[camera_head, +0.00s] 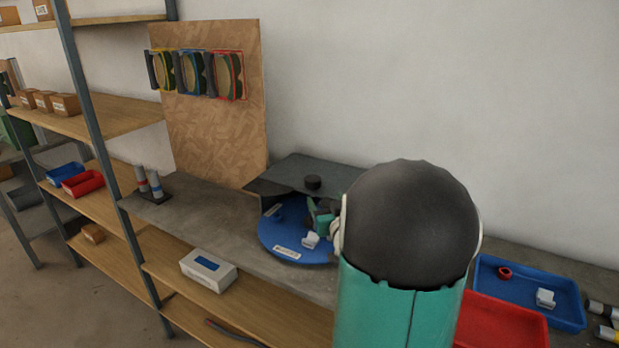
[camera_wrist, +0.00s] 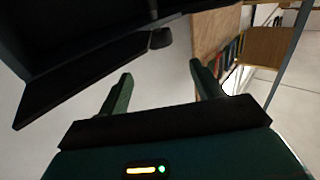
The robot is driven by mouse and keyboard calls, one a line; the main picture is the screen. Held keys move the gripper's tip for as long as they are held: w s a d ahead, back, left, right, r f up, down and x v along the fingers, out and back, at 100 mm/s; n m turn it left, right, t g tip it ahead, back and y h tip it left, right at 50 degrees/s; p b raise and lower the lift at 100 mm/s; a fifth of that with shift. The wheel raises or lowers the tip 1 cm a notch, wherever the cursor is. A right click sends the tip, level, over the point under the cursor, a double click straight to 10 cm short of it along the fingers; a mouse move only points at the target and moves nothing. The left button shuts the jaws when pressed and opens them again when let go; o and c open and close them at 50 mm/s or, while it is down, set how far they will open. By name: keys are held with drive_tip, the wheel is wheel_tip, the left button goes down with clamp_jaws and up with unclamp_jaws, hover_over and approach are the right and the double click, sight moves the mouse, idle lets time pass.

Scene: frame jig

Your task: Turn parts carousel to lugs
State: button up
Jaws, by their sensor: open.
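The label's writing is too small to read. A small blue piece stands at its back left. My gripper (camera_head: 318,216) is low over the right part of the disc, partly hidden by my arm; contact cannot be told. In the wrist view my gripper (camera_wrist: 160,82) is open, with nothing between its two green fingers.
A wooden board (camera_head: 215,120) with coloured frames stands behind the bench at the left. Grey cylinders (camera_head: 149,184) stand left of the carousel. A blue tray (camera_head: 495,270) and a red tray (camera_head: 500,320) lie at the right. A white box (camera_head: 208,268) sits on the shelf below.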

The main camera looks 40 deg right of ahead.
sight(317, 182)
drive_tip(key=x, duration=1.3)
drive_tip(key=shift+w, duration=0.2)
drive_tip(key=shift+c, duration=0.5)
drive_tip(key=shift+f, duration=0.1)
drive_tip(key=c, duration=1.3)
drive_tip(key=shift+s+d, duration=0.1)
drive_tip(key=shift+d, duration=0.05)
